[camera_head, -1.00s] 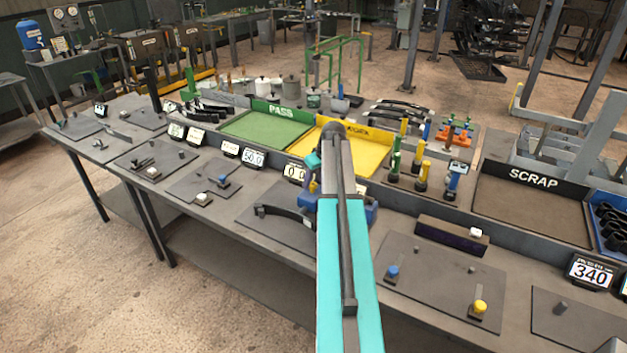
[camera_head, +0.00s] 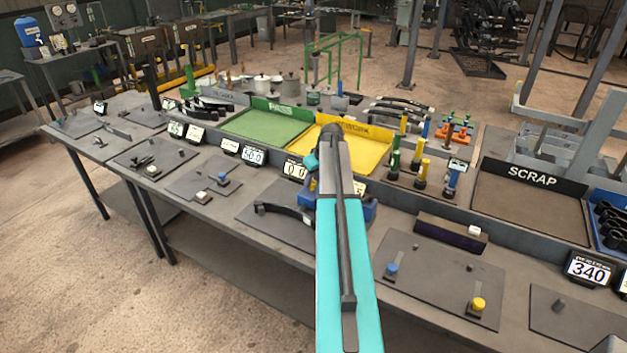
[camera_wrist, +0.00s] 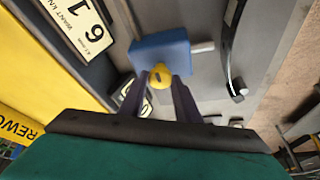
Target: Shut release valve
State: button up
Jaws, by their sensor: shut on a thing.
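In the wrist view, my gripper (camera_wrist: 161,88) has its two dark fingers closed on a small yellow knob (camera_wrist: 159,76). The knob sits in front of a blue block (camera_wrist: 160,52) with a light grey rod out of its right side. I take the knob to be the release valve, but no label on it can be read. In the head view, the blue fixture (camera_head: 369,210) shows on both sides of my turquoise arm. The arm hides the knob and my fingertips there.
A dark curved bar (camera_head: 283,212) lies left of my arm. The green PASS tray (camera_head: 262,128) and yellow REWORK tray (camera_head: 371,150) lie behind, and the SCRAP tray (camera_head: 525,210) at right. A plate (camera_head: 435,285) with blue and yellow knobs lies front right.

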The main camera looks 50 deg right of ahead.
jog(key=shift+m+h+b, duration=0.3)
jog(key=shift+m+b, duration=0.15)
jog(key=shift+m, duration=0.05)
jog(key=m, duration=0.1)
jog(key=m+b, duration=0.1)
jog(key=shift+w+a+f+m+h, duration=0.1)
jog(key=shift+a+m+h, duration=0.05)
jog(key=shift+m+h, duration=0.2)
jog(key=m+h+b, duration=0.1)
jog(key=m, duration=0.1)
jog(key=m+g+b, duration=0.1)
jog(key=m, duration=0.2)
jog(key=shift+w+a+g+h+b, duration=0.1)
jog(key=shift+w+g+h+b, duration=0.05)
jog(key=shift+g+h+b, duration=0.2)
jog(key=m+g+b, duration=0.1)
jog(key=m, duration=0.1)
jog(key=m+b, duration=0.1)
jog(key=m, duration=0.2)
jog(key=shift+w+g+h, duration=0.2)
jog(key=shift+g+h, duration=0.15)
jog(key=shift+h, duration=0.05)
jog(key=shift+w+m+g+b, duration=0.1)
jog(key=shift+m+g+b, duration=0.75)
jog(key=shift+m, duration=1.2)
jog(key=o, duration=1)
jog(key=shift+a+r, duration=0.1)
jog(key=shift+r, duration=0.15)
